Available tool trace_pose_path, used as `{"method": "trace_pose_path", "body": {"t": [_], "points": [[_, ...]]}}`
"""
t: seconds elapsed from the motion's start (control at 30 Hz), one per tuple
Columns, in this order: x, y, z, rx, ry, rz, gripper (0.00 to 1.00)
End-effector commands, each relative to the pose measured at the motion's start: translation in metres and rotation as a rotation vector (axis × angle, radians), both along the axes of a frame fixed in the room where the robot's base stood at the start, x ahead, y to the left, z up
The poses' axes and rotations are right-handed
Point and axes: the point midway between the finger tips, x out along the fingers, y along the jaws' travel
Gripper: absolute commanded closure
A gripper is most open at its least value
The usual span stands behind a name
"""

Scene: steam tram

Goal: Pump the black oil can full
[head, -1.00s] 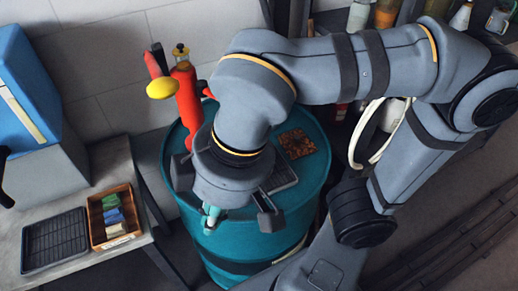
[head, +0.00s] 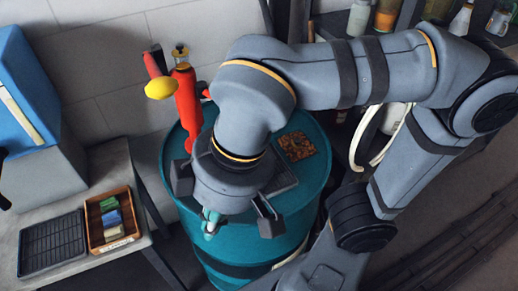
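A teal drum (head: 314,190) stands in the middle of the head view. A red pump (head: 187,105) with a yellow knob (head: 161,88) rises from the drum's back left. My gripper (head: 222,218) is over the front of the drum top, pointing down, with its two dark fingers spread wide apart. A small teal piece with a pale tip (head: 211,221) shows between the fingers; I cannot tell what it is or whether it is part of my gripper. I cannot make out the black oil can; my arm hides much of the drum top.
A dark grate (head: 283,179) and a rusty brown square (head: 296,146) lie on the drum top. At left, a bench holds a black ribbed tray (head: 52,245) and a wooden box (head: 113,242) with coloured blocks. Bottles (head: 358,18) stand at the back right.

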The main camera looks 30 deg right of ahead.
Motion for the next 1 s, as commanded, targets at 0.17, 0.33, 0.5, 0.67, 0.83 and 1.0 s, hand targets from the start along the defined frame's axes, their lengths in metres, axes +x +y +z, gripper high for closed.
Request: {"method": "trace_pose_path", "body": {"t": [0.17, 0.33, 0.5, 0.67, 0.83, 1.0], "points": [[0.0000, 0.0000, -0.0048, 0.000, 0.000, 0.000, 1.00], [0.0000, 0.0000, -0.0081, 0.000, 0.000, 0.000, 1.00], [0.0000, -0.0001, -0.0092, 0.000, 0.000, 0.000, 1.00], [0.0000, -0.0001, -0.0089, 0.000, 0.000, 0.000, 1.00], [0.0000, 0.0000, -0.0093, 0.000, 0.000, 0.000, 1.00], [0.0000, 0.0000, -0.0120, 0.000, 0.000, 0.000, 1.00]]}}
